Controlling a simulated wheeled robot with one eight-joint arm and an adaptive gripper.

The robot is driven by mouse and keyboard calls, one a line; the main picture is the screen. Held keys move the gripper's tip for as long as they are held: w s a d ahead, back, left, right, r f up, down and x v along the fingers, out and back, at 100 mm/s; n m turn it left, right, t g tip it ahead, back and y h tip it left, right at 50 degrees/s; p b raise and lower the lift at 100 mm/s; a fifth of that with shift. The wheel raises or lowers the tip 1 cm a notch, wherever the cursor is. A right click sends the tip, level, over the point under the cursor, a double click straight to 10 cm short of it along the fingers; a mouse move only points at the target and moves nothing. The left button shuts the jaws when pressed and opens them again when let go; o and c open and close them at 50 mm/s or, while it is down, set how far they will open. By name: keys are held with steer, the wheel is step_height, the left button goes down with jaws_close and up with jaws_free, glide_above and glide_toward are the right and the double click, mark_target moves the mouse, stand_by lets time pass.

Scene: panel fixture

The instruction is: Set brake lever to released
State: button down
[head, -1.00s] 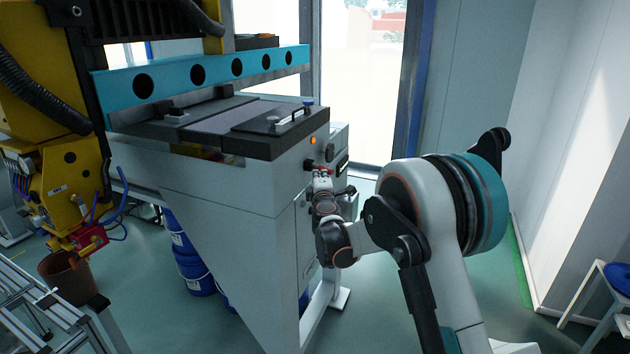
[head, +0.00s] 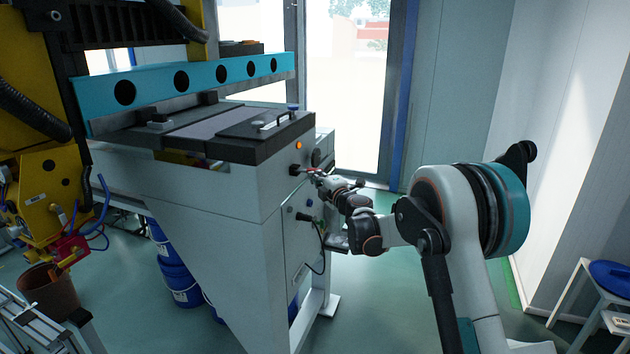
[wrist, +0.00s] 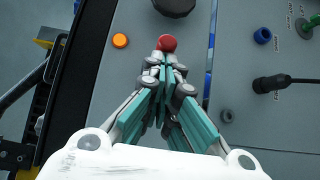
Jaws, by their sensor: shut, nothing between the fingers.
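The lever I take for the brake lever shows as a red ball knob (wrist: 167,43) in the wrist view, just beyond my fingertips. In the head view its black base (head: 296,170) sticks out from the side panel below an orange button, with red at its outer end. My gripper (wrist: 165,66) is shut and empty, its teal fingers together and their tips at or very close to the red knob. In the head view my gripper (head: 315,174) is small, beside the lever's end. I cannot tell whether they touch. The fingers hide the lever's shaft in the wrist view.
The panel carries the orange button (wrist: 120,40), a round black knob (wrist: 174,5), a blue knob (wrist: 262,36) and a black plug with cable (wrist: 272,83) near my gripper. A yellow machine (head: 45,190) stands at left. Floor behind the cabinet, towards the window, looks clear.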

steer(key=shift+w+d+n+y+b, duration=0.2)
steer(key=shift+w+d, duration=0.15)
steer(key=shift+w, duration=0.3)
steer(key=shift+w+d+n+y+b, duration=0.1)
steer(key=shift+w+d+y, duration=0.15)
steer(key=shift+w, duration=0.35)
steer(key=shift+w+d, duration=0.1)
